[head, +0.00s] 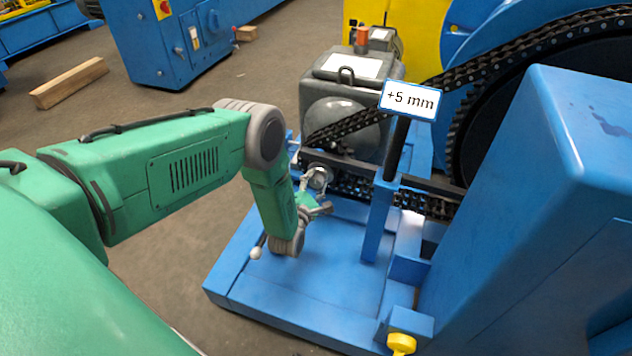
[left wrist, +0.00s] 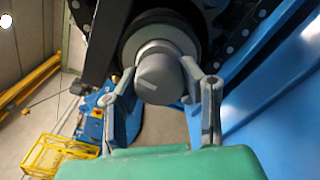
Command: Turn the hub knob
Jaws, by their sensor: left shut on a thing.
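The grey, rounded hub knob (left wrist: 160,78) fills the upper middle of the left wrist view, in front of a dark round sprocket. In the head view the hub knob (head: 318,177) is small, beside the lower chain and partly hidden by my gripper. My left gripper (left wrist: 160,82) has one finger on each side of the knob and is shut on it. In the head view the left gripper (head: 314,193) is at the end of my green arm, above the blue base. My right gripper is in neither view.
A black chain (head: 350,125) runs up to a large wheel at the right. A blue post (head: 378,222) and a "+5 mm" sign (head: 409,100) stand right of my gripper. A grey gearbox (head: 345,90) is behind. A yellow knob (head: 401,343) is at the front.

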